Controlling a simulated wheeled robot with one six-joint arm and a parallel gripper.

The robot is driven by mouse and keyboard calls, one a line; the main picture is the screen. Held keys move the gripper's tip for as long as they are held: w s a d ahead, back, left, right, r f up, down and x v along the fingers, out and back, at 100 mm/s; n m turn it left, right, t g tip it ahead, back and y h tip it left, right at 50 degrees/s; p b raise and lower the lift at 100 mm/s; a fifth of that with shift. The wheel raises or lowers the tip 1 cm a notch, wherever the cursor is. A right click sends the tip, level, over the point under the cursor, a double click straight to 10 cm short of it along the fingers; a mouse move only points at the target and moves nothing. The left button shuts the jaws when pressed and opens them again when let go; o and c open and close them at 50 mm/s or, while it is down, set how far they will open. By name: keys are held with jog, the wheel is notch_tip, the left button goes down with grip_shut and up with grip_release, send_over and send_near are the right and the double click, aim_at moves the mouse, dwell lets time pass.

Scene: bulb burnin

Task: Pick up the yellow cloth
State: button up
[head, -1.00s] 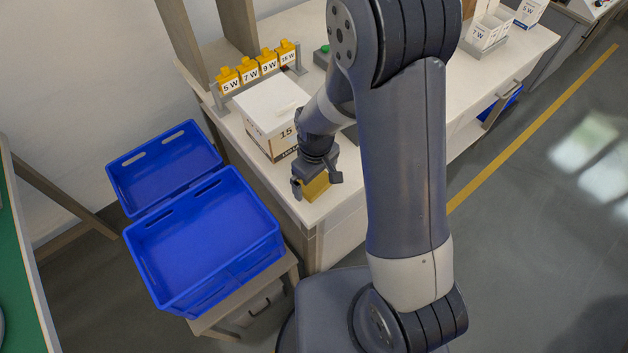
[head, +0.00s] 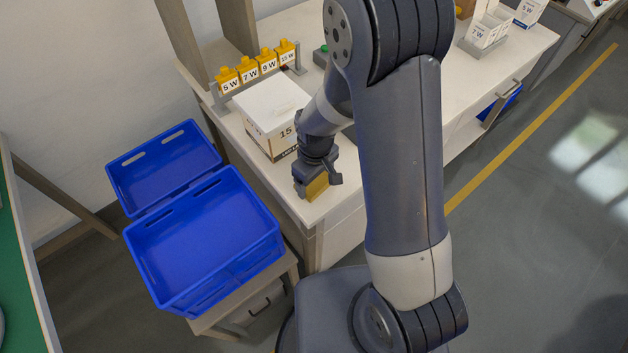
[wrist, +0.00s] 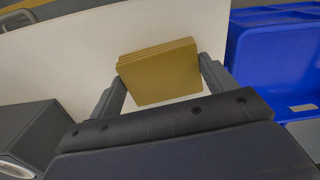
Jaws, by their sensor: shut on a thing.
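The yellow cloth (head: 317,187) is a folded mustard-yellow block at the near left corner of the white worktop. My gripper (head: 316,184) points down over it. In the wrist view the cloth (wrist: 160,72) fills the space between the two fingers of my gripper (wrist: 158,78), its layered edge showing at the top. The gripper is shut on the cloth. I cannot tell whether the cloth still touches the worktop.
A white carton (head: 270,115) marked 15 stands close behind my gripper. An open blue crate (head: 205,245) with a raised lid sits on a low stand to the left. Several yellow labelled pieces (head: 247,70) stand on a rack behind the carton. The worktop (head: 318,210) has a bare front corner.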

aim_at(315, 182)
notch_tip(315, 182, up, 10)
dwell(0.6)
